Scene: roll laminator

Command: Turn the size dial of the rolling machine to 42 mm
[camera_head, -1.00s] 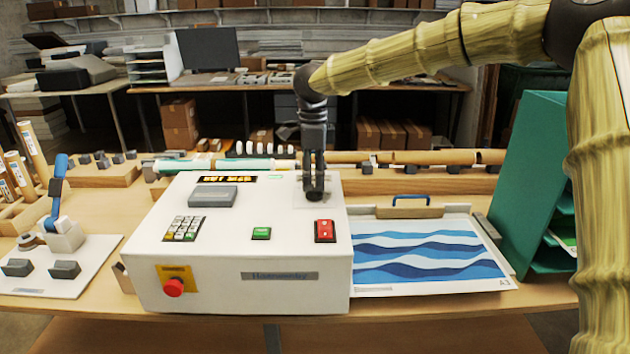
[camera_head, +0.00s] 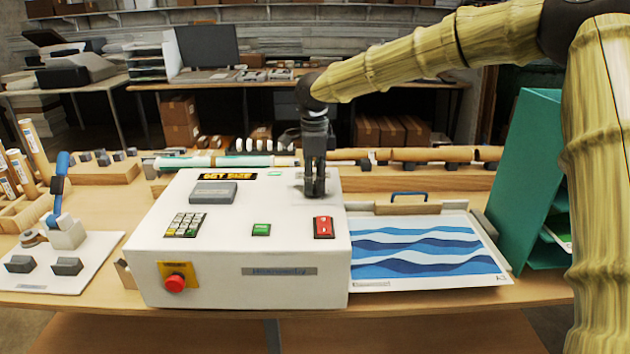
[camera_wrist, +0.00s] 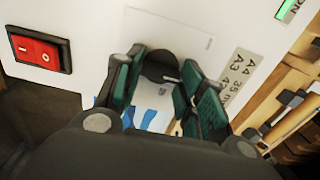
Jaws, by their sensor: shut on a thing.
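The white rolling machine (camera_head: 240,240) stands on the table in the head view. Its size dial, a black round knob (camera_wrist: 159,66), shows between my fingers in the wrist view. My gripper (camera_head: 314,190) points down at the top right of the machine and is shut on the dial. The fingers (camera_wrist: 160,88) hide part of the knob, and I cannot read its setting. A label (camera_wrist: 238,72) beside it carries A4 with 35 and A3 with a partly hidden number. The machine's display (camera_head: 227,177) seems to read SET SIZE.
The machine's top also has a red switch (camera_head: 323,227), a green button (camera_head: 261,230) and a keypad (camera_head: 184,225). A red emergency knob (camera_head: 175,283) is on the front. A blue wave print (camera_head: 425,250) lies at right, beside a green rack (camera_head: 530,180).

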